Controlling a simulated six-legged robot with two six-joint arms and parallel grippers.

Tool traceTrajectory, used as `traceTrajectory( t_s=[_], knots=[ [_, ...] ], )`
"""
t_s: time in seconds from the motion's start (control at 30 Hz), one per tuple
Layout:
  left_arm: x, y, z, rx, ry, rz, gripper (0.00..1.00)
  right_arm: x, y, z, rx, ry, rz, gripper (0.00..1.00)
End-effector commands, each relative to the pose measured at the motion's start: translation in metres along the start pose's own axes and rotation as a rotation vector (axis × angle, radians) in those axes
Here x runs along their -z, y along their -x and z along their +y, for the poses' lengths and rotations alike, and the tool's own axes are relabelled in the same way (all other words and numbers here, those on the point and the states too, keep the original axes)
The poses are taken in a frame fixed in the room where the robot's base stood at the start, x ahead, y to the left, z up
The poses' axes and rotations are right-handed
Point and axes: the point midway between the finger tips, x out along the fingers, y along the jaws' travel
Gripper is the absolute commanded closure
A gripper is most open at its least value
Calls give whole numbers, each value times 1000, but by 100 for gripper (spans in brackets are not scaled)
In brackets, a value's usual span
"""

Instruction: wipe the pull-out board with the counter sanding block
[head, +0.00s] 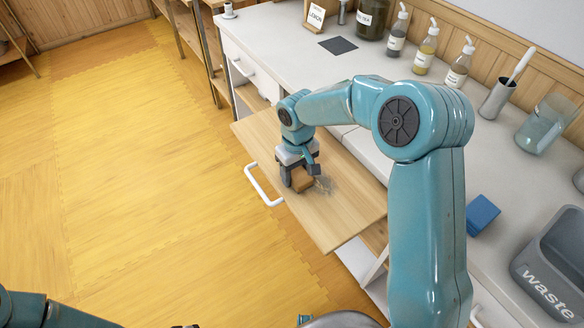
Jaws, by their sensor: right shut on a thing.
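The pull-out board (330,224) is a light wooden slab drawn out from the counter, with a white handle (262,187) on its front edge. My right gripper (299,178) is over the middle of the board, pointing down. It is shut on a brown sanding block (302,184), which is low at the board's surface. A greyish dusty smudge (324,186) lies on the board just right of the block.
On the white counter (300,40) stand pump bottles (427,48), a dark jar (372,18), a metal cup with a brush (497,98) and a glass jar (545,124). A blue block (481,214) and a grey waste bin (552,265) are at the right. The yellow floor at left is clear.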

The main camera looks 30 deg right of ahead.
Motion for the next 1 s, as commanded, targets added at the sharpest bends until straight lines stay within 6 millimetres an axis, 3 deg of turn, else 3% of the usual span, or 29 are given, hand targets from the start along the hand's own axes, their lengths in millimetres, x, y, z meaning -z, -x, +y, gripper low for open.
traceTrajectory(
  t_s=[0.47,1.0],
  knots=[
    [0,-4,-1,0,0,0,60,-9,-1,0,0,0,-3,67],
    [0,-19,-7,0,0,0,60,-47,-1,0,0,0,-2,67]
  ],
)
